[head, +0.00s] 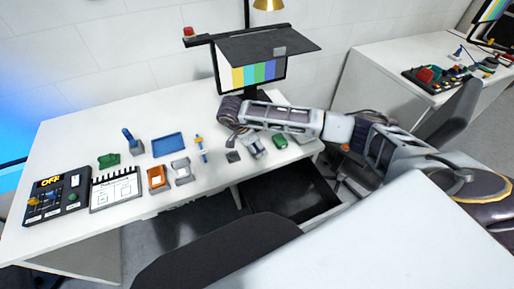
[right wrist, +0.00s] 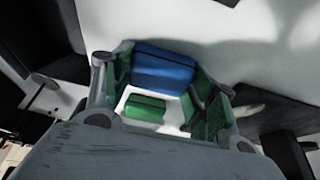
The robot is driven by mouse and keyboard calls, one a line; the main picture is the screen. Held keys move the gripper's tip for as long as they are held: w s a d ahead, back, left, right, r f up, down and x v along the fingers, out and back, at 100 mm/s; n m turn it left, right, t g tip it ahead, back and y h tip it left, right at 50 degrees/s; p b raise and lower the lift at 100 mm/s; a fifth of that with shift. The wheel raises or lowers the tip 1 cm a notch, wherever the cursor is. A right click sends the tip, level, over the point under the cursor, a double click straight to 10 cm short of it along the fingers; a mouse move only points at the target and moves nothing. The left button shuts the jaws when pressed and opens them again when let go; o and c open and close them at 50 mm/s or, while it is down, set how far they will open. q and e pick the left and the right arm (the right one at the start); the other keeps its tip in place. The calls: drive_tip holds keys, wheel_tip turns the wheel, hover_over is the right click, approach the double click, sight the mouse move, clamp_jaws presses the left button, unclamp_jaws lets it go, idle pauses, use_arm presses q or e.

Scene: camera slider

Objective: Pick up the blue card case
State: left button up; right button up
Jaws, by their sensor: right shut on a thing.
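The blue card case (right wrist: 163,68) shows in the right wrist view between the two green-padded fingers of my right gripper (right wrist: 160,85). The gripper is shut on it, one finger at each side. In the head view my right gripper (head: 252,147) is low at the right part of the desk, and I cannot make out the blue case there. Whether the case touches the desk is unclear. My left gripper is not in view.
A green case (head: 280,140) lies right beside my gripper; a green case (right wrist: 145,108) also shows in the wrist view. A small dark block (head: 233,156) lies left of it. A monitor (head: 258,75) stands behind. An open drawer (head: 290,192) is below.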

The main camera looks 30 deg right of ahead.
sight(257, 148)
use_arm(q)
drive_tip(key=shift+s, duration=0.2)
use_arm(e)
drive_tip(key=shift+r, duration=0.15)
drive_tip(key=shift+r, duration=0.55)
wheel_tip(257, 148, up, 2)
drive_tip(key=shift+r, duration=0.1)
drive_tip(key=shift+s, duration=0.45)
drive_tip(key=s, duration=0.7)
drive_tip(key=shift+s+a, duration=0.25)
drive_tip(key=shift+s, duration=0.15)
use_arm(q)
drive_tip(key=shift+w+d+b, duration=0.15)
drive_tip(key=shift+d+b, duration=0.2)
use_arm(e)
drive_tip(key=s, duration=0.9)
drive_tip(key=shift+s+a, duration=0.15)
drive_tip(key=shift+a, duration=0.1)
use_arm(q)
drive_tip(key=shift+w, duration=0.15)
